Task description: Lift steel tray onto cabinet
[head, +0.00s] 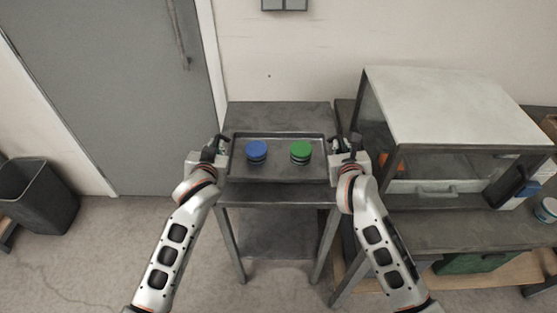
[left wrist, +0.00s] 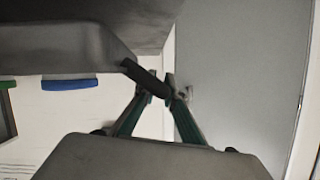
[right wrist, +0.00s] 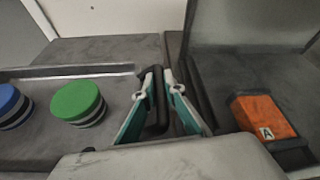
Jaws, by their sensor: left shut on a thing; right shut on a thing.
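The steel tray (head: 279,172) is a dark grey rectangle with a raised rim, at the small steel table between my two arms. A blue-topped round container (head: 257,151) and a green-topped one (head: 300,151) stand upright in it. My left gripper (head: 221,147) is at the tray's left end; in the left wrist view it is shut on a dark handle (left wrist: 146,78). My right gripper (head: 337,146) is at the right end, shut on the other dark handle (right wrist: 155,101). I cannot tell whether the tray touches the tabletop.
The steel table (head: 280,117) has bare top behind the tray and a lower shelf. A glass-fronted cabinet (head: 450,105) with a pale flat, empty top stands on the bench at right. An orange box (right wrist: 264,117) is inside it. A bin (head: 36,190) stands left by the grey door.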

